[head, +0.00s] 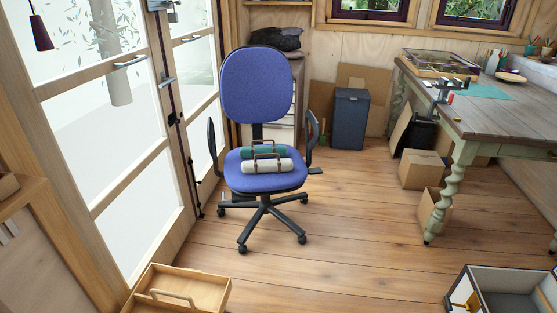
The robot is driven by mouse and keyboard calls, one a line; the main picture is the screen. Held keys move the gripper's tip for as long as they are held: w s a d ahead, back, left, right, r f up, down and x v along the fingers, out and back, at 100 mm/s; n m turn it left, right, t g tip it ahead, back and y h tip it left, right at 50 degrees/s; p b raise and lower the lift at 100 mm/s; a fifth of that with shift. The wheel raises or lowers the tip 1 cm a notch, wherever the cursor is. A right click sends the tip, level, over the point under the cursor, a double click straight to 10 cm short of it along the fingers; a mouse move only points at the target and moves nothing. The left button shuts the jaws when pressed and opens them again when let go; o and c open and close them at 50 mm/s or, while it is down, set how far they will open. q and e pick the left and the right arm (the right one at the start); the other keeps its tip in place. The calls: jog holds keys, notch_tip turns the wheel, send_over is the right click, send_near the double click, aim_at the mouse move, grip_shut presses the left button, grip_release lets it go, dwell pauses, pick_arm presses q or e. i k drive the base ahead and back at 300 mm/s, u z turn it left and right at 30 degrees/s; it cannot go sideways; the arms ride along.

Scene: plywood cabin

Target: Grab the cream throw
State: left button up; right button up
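The cream throw (267,166) is a rolled bundle with dark straps and a handle. It lies on the front of the seat of a blue office chair (257,85). A green rolled throw (246,153) lies just behind it on the same seat, also with a dark handle. The two rolls lie side by side, close together, and I cannot tell whether they touch. Neither of my grippers shows in the head view.
Glass doors (120,110) stand left of the chair. A wooden tray (205,292) is at the lower left and an open box (500,290) at the lower right. A workbench (510,130) stands right, with cardboard boxes (422,170) below. The floor before the chair is clear.

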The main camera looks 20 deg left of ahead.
aim_at(255, 166)
jog(key=i, duration=3.8)
jog(key=u, duration=3.9)
